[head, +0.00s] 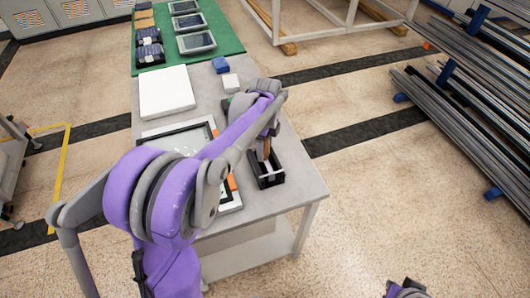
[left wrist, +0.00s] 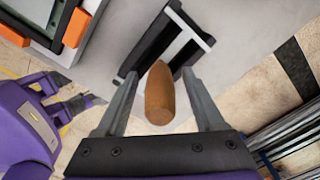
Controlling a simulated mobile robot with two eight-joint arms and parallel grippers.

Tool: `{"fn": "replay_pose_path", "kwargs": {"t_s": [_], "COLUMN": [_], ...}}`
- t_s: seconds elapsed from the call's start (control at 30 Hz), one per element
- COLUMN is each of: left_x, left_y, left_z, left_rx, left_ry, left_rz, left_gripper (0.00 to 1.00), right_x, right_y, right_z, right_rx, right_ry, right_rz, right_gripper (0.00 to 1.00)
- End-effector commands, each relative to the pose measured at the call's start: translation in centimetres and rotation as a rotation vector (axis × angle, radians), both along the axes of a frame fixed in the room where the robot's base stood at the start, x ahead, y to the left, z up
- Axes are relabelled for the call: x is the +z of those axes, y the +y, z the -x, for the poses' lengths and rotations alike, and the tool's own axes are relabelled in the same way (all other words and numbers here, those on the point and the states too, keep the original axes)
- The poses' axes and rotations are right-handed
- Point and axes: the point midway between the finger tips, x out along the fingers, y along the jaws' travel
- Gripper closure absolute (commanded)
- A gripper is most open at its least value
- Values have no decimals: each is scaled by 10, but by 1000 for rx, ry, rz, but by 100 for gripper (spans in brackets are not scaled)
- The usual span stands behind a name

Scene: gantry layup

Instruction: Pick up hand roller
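The hand roller (head: 266,150) stands with its brown wooden handle up in a black holder (head: 268,181) near the table's right edge. In the left wrist view the handle (left wrist: 159,95) points at the camera, between the two fingers. My left gripper (left wrist: 162,92) is open around the handle, with a gap on each side. In the head view my left arm partly hides the gripper and holder. The holder also shows in the left wrist view (left wrist: 150,47), with a white bar. My right gripper (left wrist: 85,92) seems to show at the left there, its fingers apart.
A framed panel with orange corners (head: 232,184) lies left of the holder. A white block (head: 167,91), a blue block (head: 221,65) and a small white block (head: 231,83) sit farther back. Metal bars (head: 460,120) are racked at right. The grey table (head: 302,181) has bare surface right of the holder.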

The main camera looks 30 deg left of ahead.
Motion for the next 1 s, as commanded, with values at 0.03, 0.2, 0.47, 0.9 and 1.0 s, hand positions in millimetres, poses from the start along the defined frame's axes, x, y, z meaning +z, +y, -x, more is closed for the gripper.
{"fn": "replay_pose_path", "kwargs": {"t_s": [0.03, 0.2, 0.47, 0.9, 1.0], "left_x": [0, 0, 0, 6, 20], "left_y": [0, 0, 0, 0, 0], "left_z": [0, 0, 0, 0, 0], "left_rx": [0, 0, 0, 0, 1], "left_ry": [0, 0, 0, 0, 0], "left_rz": [0, 0, 0, 0, 0], "left_gripper": [41, 71, 100, 100, 100], "right_x": [0, 0, 0, 0, 1], "right_y": [0, 0, 0, 0, 0], "right_z": [0, 0, 0, 0, 0], "right_rx": [0, 0, 0, 0, 0], "right_ry": [0, 0, 0, 0, -1], "right_rz": [0, 0, 0, 0, 0], "right_gripper": [100, 100, 100, 100, 100]}}
